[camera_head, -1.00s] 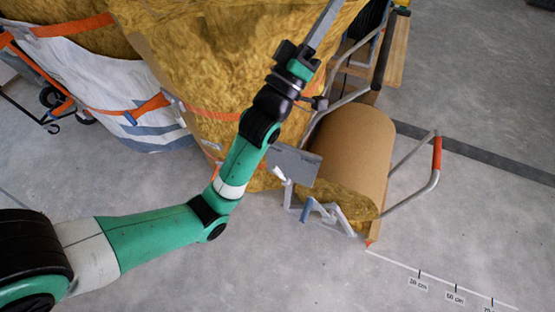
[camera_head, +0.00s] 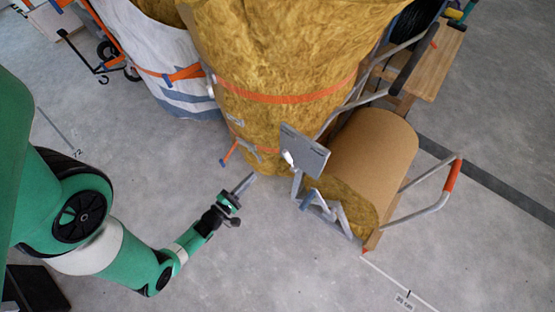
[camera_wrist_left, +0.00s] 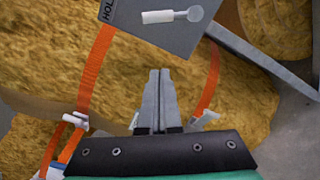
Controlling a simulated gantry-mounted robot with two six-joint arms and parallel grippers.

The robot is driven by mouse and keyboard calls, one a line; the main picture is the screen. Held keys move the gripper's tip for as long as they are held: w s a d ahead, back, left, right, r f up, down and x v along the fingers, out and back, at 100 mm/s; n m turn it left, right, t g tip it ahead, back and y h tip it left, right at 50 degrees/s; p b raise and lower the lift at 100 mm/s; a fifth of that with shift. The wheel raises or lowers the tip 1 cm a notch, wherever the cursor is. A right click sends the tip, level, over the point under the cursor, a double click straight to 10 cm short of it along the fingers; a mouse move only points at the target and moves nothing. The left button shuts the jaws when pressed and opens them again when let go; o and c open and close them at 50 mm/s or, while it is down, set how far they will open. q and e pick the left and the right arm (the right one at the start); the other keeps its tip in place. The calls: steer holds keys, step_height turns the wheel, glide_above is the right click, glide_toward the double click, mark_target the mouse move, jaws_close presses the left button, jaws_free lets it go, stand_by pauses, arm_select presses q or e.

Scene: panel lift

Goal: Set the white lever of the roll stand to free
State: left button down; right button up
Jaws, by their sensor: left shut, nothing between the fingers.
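The white lever (camera_head: 288,158) sits at the left edge of the grey plate (camera_head: 307,152) on the roll stand, small in the head view. In the left wrist view the white lever (camera_wrist_left: 172,15) lies across the plate (camera_wrist_left: 165,30), its handle towards the partly cut-off letters "HOL". My left gripper (camera_head: 250,178) is shut and empty, to the lower left of the lever and apart from it. Its fingertips (camera_wrist_left: 160,74) show below the plate in the wrist view. My right gripper is not in view.
A brown-wrapped roll (camera_head: 375,148) with yellow wool lies right of the plate. A large strapped yellow bale (camera_head: 280,60) stands behind. A blue lever (camera_head: 307,200) sits low on the stand's grey frame. A bent handle (camera_head: 453,175) sticks out right. Floor in front is clear.

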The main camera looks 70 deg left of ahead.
mark_target(289, 159)
arm_select(q)
steer(key=w+a, duration=0.1)
steer(key=w, duration=0.2)
steer(key=w+a+r+b, duration=0.1)
steer(key=w, duration=0.3)
steer(key=w+a+r, duration=0.1)
steer(key=w, duration=0.3)
steer(key=shift+w+a+r, duration=0.1)
steer(key=shift+r, duration=0.15)
stand_by(0.4)
